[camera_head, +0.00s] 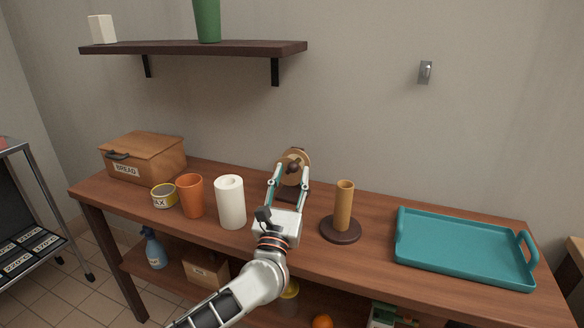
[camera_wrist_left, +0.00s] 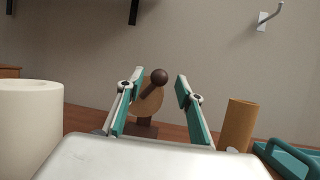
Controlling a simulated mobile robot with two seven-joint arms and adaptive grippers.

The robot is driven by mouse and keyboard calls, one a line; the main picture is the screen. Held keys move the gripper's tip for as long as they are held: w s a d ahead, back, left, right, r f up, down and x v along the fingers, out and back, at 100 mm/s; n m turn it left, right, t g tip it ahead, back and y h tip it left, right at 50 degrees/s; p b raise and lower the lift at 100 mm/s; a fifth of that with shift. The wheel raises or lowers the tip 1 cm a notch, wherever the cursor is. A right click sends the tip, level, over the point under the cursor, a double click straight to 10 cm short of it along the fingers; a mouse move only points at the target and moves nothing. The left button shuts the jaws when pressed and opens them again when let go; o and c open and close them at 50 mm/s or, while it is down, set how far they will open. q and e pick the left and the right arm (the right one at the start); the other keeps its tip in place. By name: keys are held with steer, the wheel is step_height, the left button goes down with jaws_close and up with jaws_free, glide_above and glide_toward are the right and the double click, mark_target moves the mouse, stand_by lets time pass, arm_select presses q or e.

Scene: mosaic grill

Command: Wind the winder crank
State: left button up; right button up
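The winder (camera_head: 294,157) stands on the table near its back edge, a tan disc with a dark crank knob (camera_head: 293,166) facing me. In the left wrist view the disc (camera_wrist_left: 147,97) shows on its dark stand, with the crank's dark round knob (camera_wrist_left: 159,76) pointing up and to the right. My left gripper (camera_head: 288,168) is open, its two teal-padded fingers spread on either side of the knob in the picture. In the left wrist view the fingers (camera_wrist_left: 157,88) are wide apart and touch nothing that I can see. My right gripper is not in view.
A brown upright post (camera_head: 343,207) on a round base and a teal tray (camera_head: 463,247) are at right. A shelf (camera_head: 195,47) hangs above.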

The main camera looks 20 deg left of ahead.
mark_target(291, 171)
arm_select(q)
steer(key=x, duration=0.2)
steer(key=shift+w+a+r, duration=0.1)
steer(key=shift+w, duration=0.35)
jaws_close()
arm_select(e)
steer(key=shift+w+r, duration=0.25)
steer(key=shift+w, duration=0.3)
arm_select(q)
steer(key=shift+a+r+n, duration=0.1)
steer(key=shift+r+n, duration=0.05)
steer(key=shift+n, duration=0.15)
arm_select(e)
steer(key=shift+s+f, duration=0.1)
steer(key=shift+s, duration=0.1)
